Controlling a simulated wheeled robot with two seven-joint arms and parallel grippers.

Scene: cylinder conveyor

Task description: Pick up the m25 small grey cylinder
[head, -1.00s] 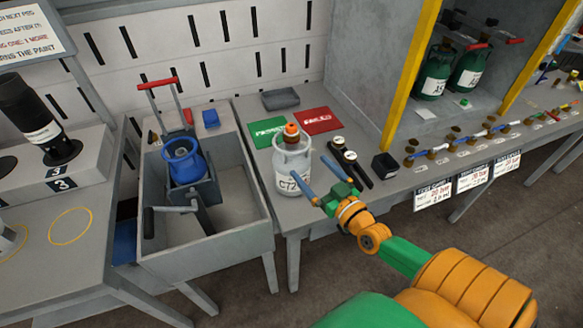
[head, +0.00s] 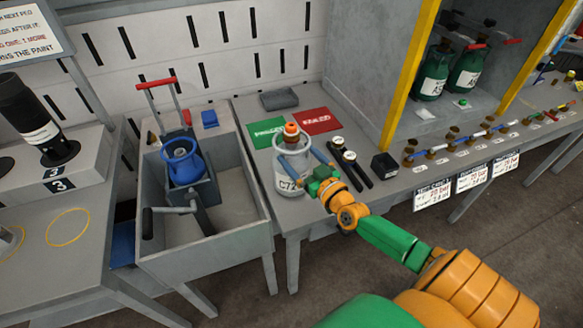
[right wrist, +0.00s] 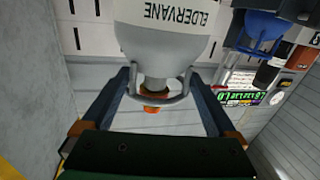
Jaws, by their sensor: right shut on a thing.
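A small grey cylinder (head: 288,181) with an orange valve top stands upright on the grey bench; its visible marking begins "C72", and I cannot read "m25" on it. In the right wrist view the cylinder (right wrist: 165,40) appears upside down, with "ELDERVANE" on its body. My right gripper (head: 300,158) reaches it from the front right, with its blue fingers on either side of the collar. The right gripper (right wrist: 157,85) is shut on the cylinder near its top. The exact contact points are hard to see. My left gripper is out of view.
A blue cylinder (head: 183,163) sits in the grey trough (head: 240,225) to the left. Green (head: 266,132) and red (head: 322,120) mats lie behind. Two black-handled tools (head: 352,165) and a dark box (head: 384,166) stand close on the right. Green cylinders (head: 433,75) are in the cabinet.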

